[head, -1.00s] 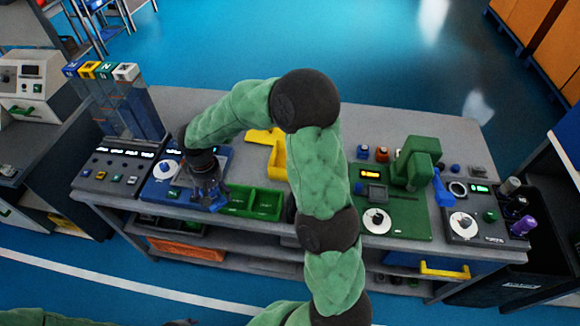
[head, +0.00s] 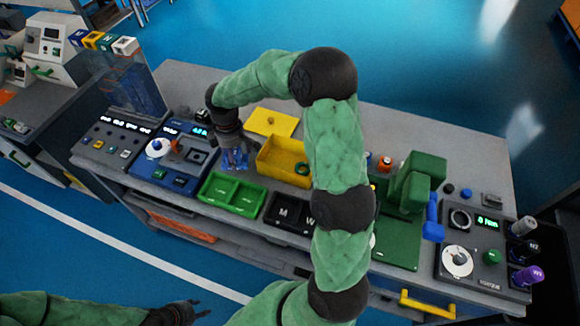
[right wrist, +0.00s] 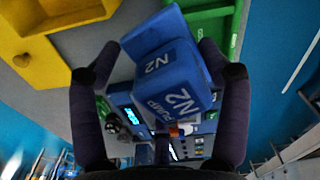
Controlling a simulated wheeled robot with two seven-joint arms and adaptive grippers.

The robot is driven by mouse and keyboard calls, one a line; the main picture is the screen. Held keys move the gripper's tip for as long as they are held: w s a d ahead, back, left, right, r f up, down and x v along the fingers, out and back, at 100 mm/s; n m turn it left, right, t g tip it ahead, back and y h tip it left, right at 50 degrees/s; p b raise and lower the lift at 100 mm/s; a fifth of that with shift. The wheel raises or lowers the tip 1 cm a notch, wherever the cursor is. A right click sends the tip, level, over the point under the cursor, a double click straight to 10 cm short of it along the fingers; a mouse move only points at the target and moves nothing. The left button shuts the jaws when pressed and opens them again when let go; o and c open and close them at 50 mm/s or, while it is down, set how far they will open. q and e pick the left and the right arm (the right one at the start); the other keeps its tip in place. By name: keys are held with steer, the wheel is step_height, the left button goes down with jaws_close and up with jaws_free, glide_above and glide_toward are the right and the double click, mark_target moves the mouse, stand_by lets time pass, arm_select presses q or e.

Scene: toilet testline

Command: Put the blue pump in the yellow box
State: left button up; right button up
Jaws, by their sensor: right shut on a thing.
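The blue pump (right wrist: 172,85), marked "N2" and "PUMP", is held between the two fingers of my right gripper (right wrist: 160,62) in the right wrist view. In the head view my right gripper (head: 235,158) is above the bench, between the blue test station (head: 172,178) and the yellow box (head: 268,158), and the pump there is mostly hidden. The yellow box is open, with a small dark green ring-shaped item showing inside; its yellow lid-like plate (head: 282,124) lies behind it. My left gripper (head: 200,309) is low at the front, away from the bench, its fingers too small to judge.
A green press (head: 413,185) is to the right. My right arm hides part of the bench's middle.

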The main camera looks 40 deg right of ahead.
mark_target(275, 161)
steer(key=s+d+f+n+b, duration=0.2)
steer(key=d+n, duration=1)
steer(key=d, duration=0.1)
steer(key=shift+n, duration=0.9)
steer(key=f+b, duration=0.1)
steer(key=f, duration=0.2)
steer(key=d+f+b, duration=0.1)
steer(key=f, duration=0.6)
steer(key=shift+d+b, duration=0.15)
steer(key=shift+b, duration=0.25)
steer(key=o, duration=1.4)
steer(key=shift+f, duration=0.15)
step_height(275, 161, up, 12)
steer(key=p, duration=0.3)
steer(key=shift+r+p, duration=0.2)
steer(key=shift+p, duration=0.1)
